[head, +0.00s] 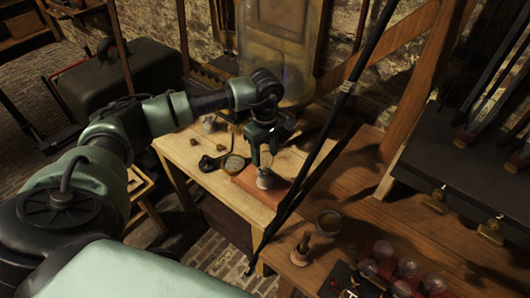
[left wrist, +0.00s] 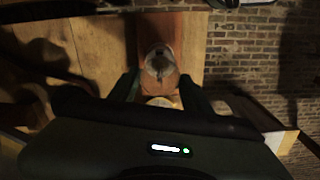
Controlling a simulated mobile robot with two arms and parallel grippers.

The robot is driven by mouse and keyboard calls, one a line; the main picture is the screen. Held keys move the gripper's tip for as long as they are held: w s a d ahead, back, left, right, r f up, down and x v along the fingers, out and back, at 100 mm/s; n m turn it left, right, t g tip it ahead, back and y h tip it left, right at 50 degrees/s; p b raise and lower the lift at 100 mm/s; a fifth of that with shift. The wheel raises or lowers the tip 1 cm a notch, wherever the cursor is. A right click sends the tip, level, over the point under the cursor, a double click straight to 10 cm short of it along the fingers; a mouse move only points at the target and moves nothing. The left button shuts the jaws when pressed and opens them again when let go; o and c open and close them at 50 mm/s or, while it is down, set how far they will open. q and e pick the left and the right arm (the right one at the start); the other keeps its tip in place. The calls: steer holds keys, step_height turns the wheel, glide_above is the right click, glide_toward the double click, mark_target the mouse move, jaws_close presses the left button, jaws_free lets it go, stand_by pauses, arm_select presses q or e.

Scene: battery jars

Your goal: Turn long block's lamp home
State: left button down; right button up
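A small lamp with a clear glass bulb and a pale round base (head: 264,181) stands on a reddish-brown block (head: 243,181) on the light wooden table. In the left wrist view the lamp (left wrist: 159,63) shows from above on the long block (left wrist: 160,25). My left gripper (head: 265,154) points down over the lamp, with its fingers around the upper part of the bulb. In the left wrist view its fingers (left wrist: 159,84) are apart, with gaps on both sides of the bulb. Whether the lamp is seated in the block cannot be told. My right gripper is not in view.
A round dial (head: 233,163) and a black item (head: 208,163) lie left of the block. A bowl (head: 329,222), a lamp-like piece (head: 301,249) and a red rack with several glass bulbs (head: 405,268) are at front right. A dark slanted pole (head: 318,165) crosses right of the block.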

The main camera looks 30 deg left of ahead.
arm_select(q)
steer(key=shift+f+m+b, duration=0.1)
steer(key=shift+m+b, duration=0.4)
steer(key=shift+b, duration=0.05)
steer(key=m+b, duration=0.2)
steer(key=m, duration=0.1)
steer(key=shift+m+b, duration=0.6)
steer(key=shift+m, duration=0.6)
steer(key=shift+m+b, duration=0.9)
steer(key=shift+m, duration=0.2)
steer(key=m+b, duration=0.1)
steer(key=m, duration=0.2)
steer(key=shift+b, duration=0.3)
steer(key=shift+m, duration=0.6)
